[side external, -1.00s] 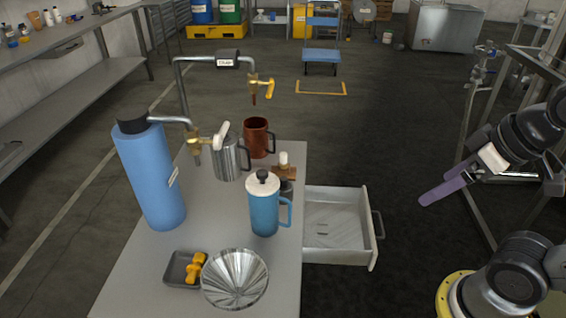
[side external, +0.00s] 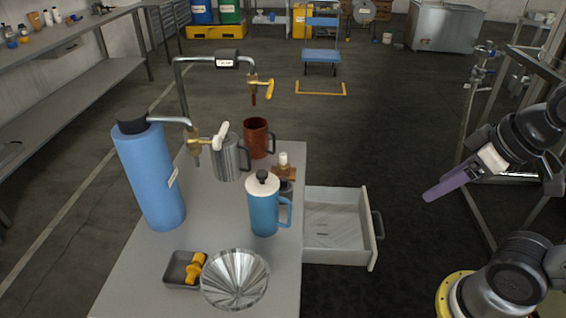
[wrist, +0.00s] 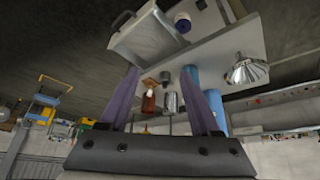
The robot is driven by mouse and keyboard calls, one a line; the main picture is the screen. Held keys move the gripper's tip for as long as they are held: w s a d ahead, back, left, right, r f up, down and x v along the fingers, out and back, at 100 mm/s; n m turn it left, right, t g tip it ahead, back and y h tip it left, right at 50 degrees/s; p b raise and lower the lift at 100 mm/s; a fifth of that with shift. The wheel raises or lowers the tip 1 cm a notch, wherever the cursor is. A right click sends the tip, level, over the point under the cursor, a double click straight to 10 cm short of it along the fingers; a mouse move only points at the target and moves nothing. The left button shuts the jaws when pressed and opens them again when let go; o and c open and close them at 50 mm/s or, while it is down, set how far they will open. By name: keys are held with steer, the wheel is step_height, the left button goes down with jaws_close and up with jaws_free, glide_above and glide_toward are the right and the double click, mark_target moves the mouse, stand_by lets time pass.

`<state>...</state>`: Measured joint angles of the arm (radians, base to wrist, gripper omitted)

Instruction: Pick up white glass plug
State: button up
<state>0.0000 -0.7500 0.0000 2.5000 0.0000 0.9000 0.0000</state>
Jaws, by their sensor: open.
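A small white plug (side external: 283,158) stands upright on a brown wooden piece (side external: 284,173) near the table's right edge, behind the blue pitcher. I take it to be the glass plug, though it is too small to tell its material. In the wrist view a small white shape, likely the plug (wrist: 150,93), shows in front of the red-brown mug. My gripper (side external: 428,196) is in the air right of the table and drawer, well apart from the plug. Its purple fingers are spread and empty in the wrist view (wrist: 160,74).
The blue pitcher (side external: 263,212) stands close in front of the plug. A steel mug (side external: 228,160) and red-brown mug (side external: 257,138) stand behind it, under taps. An open drawer (side external: 335,230) juts out right. A blue bottle (side external: 150,180), tray (side external: 176,272) and fluted bowl (side external: 236,280) are also on the table.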

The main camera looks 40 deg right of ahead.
steer(key=w+a+r+m+y, duration=0.1)
steer(key=w+a+r+m, duration=0.1)
steer(key=w+r+m, duration=0.7)
steer(key=m+g+y, duration=0.3)
steer(key=m, duration=1.1)
glide_above(285, 154)
steer(key=s+d, duration=0.2)
steer(key=s, duration=0.1)
step_height(285, 154, down, 13)
steer(key=shift+m, duration=0.5)
steer(key=d+x, duration=0.1)
steer(key=x, duration=0.5)
steer(key=d+f+x, duration=0.1)
steer(key=x, duration=0.5)
steer(key=d+x, duration=0.1)
steer(key=x, duration=0.5)
steer(key=shift+s+d+f, duration=0.3)
steer(key=shift+s, duration=0.1)
